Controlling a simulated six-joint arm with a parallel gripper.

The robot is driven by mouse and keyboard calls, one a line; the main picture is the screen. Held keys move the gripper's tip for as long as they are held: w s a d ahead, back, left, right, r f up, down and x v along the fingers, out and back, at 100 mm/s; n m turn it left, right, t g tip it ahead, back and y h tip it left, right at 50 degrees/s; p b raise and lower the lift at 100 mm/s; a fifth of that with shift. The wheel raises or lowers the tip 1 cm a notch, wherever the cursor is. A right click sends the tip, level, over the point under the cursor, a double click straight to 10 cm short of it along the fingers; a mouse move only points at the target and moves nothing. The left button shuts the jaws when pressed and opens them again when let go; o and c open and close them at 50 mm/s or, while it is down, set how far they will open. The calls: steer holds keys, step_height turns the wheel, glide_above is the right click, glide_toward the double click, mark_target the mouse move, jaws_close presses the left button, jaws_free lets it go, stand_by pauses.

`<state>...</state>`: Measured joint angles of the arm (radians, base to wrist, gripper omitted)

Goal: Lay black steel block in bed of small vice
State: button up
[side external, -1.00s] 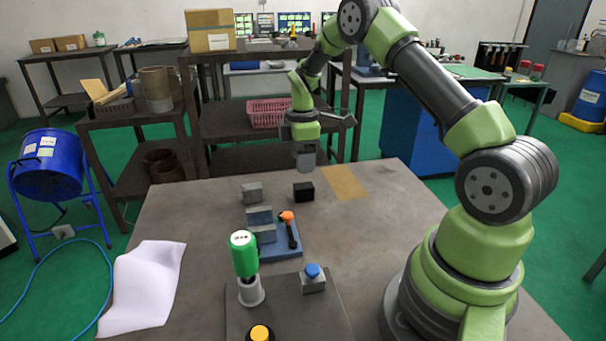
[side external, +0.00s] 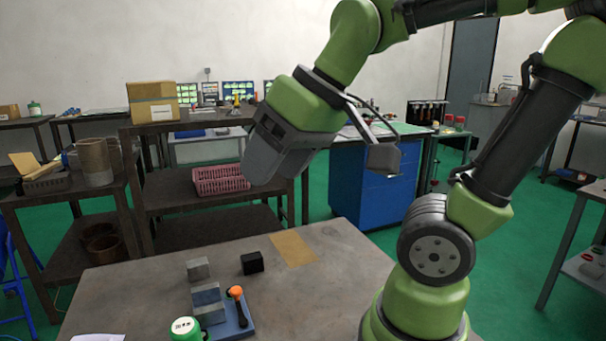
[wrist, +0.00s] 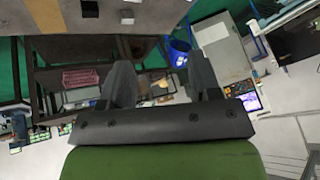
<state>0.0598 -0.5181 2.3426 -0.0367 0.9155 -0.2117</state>
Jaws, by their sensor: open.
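The black steel block (side external: 252,263) lies on the grey-brown table in the side external view, right of a plain grey block (side external: 198,269). The small vice (side external: 232,326) is nearer the camera, with a blue base, grey jaws (side external: 207,301) and an orange-knobbed handle (side external: 236,293). The bed between its jaws is not clearly visible. My gripper (side external: 262,160) is tilted in the air, well above the table and apart from the block and vice. In the wrist view its two fingers (wrist: 161,75) are spread with nothing between them.
A tan patch (side external: 292,248) marks the table right of the black block. Behind the table are a dark shelf with a pink basket (side external: 220,180) and a blue cabinet (side external: 370,190).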

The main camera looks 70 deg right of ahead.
steer(key=shift+m+t+y, duration=0.3)
steer(key=shift+m+t, duration=0.2)
steer(key=shift+m, duration=0.4)
steer(key=s, duration=0.1)
steer(key=s+a, duration=0.1)
steer(key=s, duration=0.2)
steer(key=shift+a+f, duration=0.25)
steer(key=shift+f, duration=0.1)
steer(key=shift+o, duration=0.4)
steer(key=shift+w, duration=0.1)
